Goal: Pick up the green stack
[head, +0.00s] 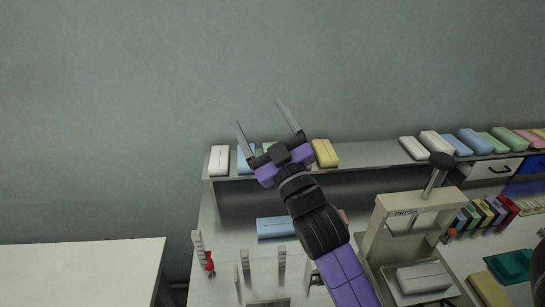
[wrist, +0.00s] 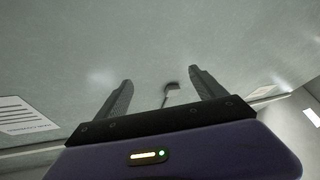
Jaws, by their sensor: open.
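My gripper (head: 258,112) is raised in front of the upper shelf in the head view, its two fingers spread apart and pointing up. Nothing is between them. Another green stack (head: 489,142) lies on the shelf at the right, beside blue and pink ones. I cannot tell which green one is meant.
The shelf (head: 370,156) also carries a white stack (head: 219,160) and a yellow stack (head: 325,153). A blue stack (head: 275,227) lies on the bench below. A press (head: 408,213) stands right of my arm. A white table (head: 85,272) is at lower left.

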